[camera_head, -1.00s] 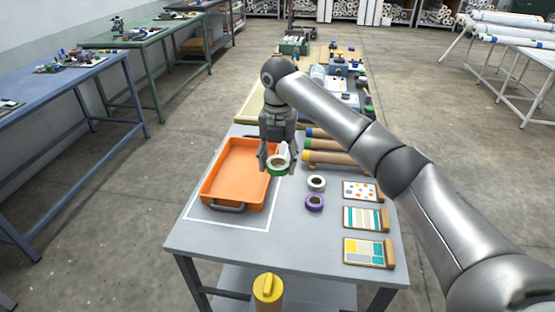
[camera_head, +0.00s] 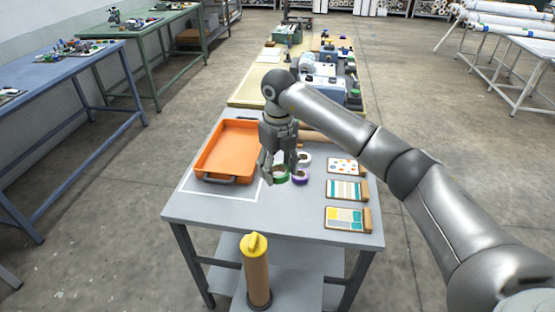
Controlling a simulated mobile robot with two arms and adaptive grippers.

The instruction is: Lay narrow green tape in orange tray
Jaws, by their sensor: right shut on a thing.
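The green tape roll (camera_head: 281,176) is held at the fingertips of my right gripper (camera_head: 279,170), which is shut on it. From this view, the roll appears just left of the purple roll and to the right of the orange tray. I cannot tell its exact height over the table. The orange tray (camera_head: 206,170) lies open and looks empty on the left of the grey table, with a grey handle at its front. My left gripper is not in view.
A purple tape roll (camera_head: 301,178) and a white one (camera_head: 305,158), partly behind the fingers, lie on the grey table (camera_head: 270,221). Sample boards (camera_head: 345,218) line its right side. Rollers lie behind my gripper.

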